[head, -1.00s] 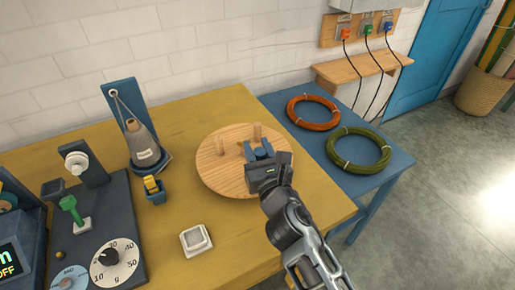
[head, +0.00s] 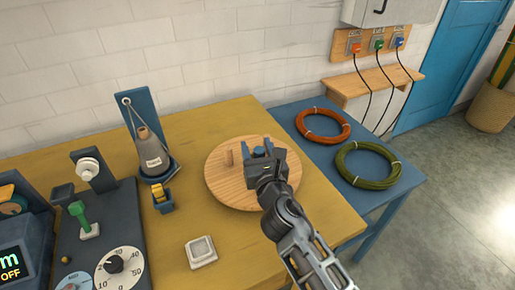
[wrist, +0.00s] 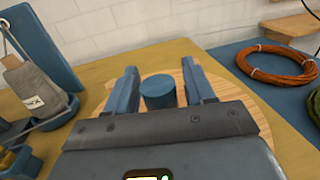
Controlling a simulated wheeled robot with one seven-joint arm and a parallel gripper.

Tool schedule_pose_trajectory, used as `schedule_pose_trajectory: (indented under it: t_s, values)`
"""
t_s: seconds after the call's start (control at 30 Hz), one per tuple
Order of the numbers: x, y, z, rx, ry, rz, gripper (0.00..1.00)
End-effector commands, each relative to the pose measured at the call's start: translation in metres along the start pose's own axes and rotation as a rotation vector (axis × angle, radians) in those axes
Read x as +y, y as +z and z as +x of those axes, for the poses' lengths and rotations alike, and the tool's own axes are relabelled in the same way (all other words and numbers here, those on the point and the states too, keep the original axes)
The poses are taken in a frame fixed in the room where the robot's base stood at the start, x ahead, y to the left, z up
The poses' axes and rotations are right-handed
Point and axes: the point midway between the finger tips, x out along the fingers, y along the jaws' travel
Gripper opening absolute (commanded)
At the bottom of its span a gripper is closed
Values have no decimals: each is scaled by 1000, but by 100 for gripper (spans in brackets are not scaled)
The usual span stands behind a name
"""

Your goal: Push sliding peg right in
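A round wooden board (head: 222,187) lies on the yellow table. My gripper (head: 258,146) is over the back right part of the board. In the wrist view, a short blue round peg (wrist: 158,92) stands between the two fingers of my gripper (wrist: 160,74), with a gap showing beside it. The fingers are apart and not closed on it. A second wooden peg, seen earlier at the back of the board, is now hidden behind my gripper. The peg's slot is hidden too.
A grey cone (head: 149,152) on a blue stand is left of the board. A small blue holder (head: 162,201) and a white square button (head: 201,250) are nearby. A dial panel (head: 101,235) stands at left. Orange (head: 323,125) and green (head: 367,165) coils lie on the blue table.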

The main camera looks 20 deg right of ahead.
Motion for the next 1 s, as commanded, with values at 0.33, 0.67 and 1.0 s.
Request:
schedule_pose_trajectory:
  t_s: [0.33, 0.67, 1.0]
  values:
    - [0, 0, -4, 0, 0, 1, 57]
    - [0, 0, -51, 1, 0, 1, 57]
    - [0, 0, -78, 0, 0, 0, 57]
